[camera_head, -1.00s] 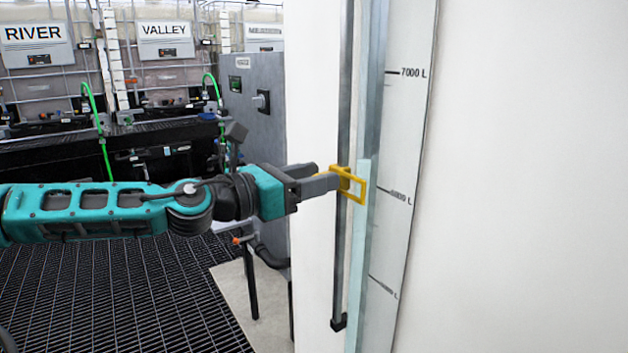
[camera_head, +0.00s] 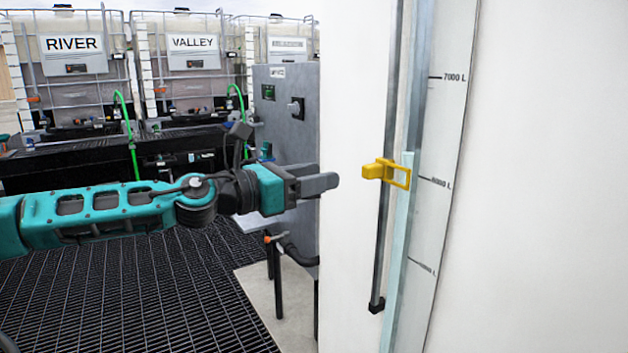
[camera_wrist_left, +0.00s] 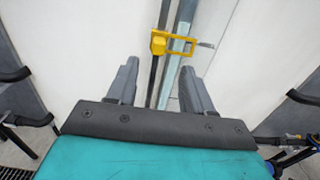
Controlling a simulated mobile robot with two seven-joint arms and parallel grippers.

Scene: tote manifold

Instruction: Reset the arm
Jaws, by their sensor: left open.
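My left arm comes in from the left in the head view. Its gripper (camera_head: 318,178) is empty and apart from the yellow slider (camera_head: 387,172), which lies to its right. In the left wrist view the two grey fingers of the left gripper (camera_wrist_left: 157,85) stand wide apart. The yellow slider (camera_wrist_left: 158,42) shows beyond the fingertips there, with nothing between the fingers touching it. The slider sits on a dark vertical rail on the white tank, near a liquid level mark whose first digit is blurred. My right gripper is not in view.
The white tank (camera_head: 545,200) fills the right side, with a level scale (camera_head: 445,180). A grey control cabinet (camera_head: 292,115) stands behind the gripper. Totes labelled RIVER (camera_head: 75,43) and VALLEY (camera_head: 193,42) stand at the back left. Black grating (camera_head: 150,290) covers the floor.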

